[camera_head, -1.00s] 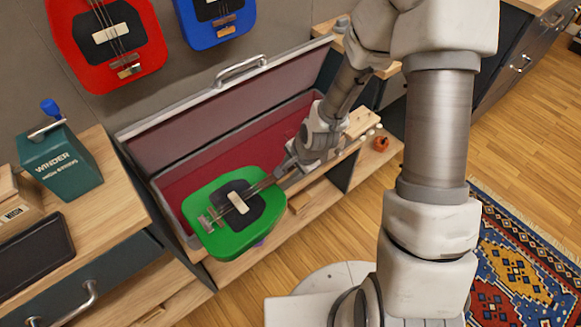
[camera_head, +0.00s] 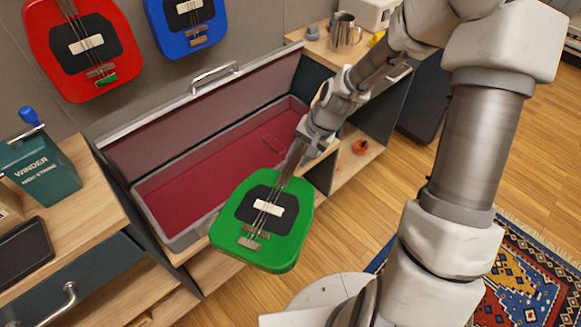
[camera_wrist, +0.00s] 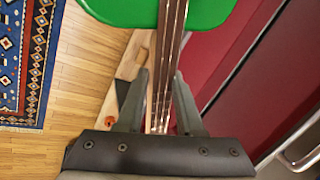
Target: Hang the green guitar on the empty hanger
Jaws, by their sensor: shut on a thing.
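The green guitar (camera_head: 272,238) has a black panel and strings. It hangs in the air in front of the open case, body lower and toward the camera, neck up toward my gripper. My gripper (camera_head: 302,152) is shut on the guitar's neck; in the wrist view, the fingers of my gripper (camera_wrist: 159,100) stand on both sides of the neck, and part of the green body (camera_wrist: 208,14) shows at the top. A red guitar (camera_head: 82,50) and a blue guitar (camera_head: 187,28) hang on the wall at the upper left. No empty hanger is in view.
The open case (camera_head: 180,205) with red lining sits on the wooden shelf unit. A teal winder box (camera_head: 45,172) stands on the left cabinet. A metal mug (camera_head: 346,30) stands at the back right. A patterned rug (camera_head: 530,280) lies at right.

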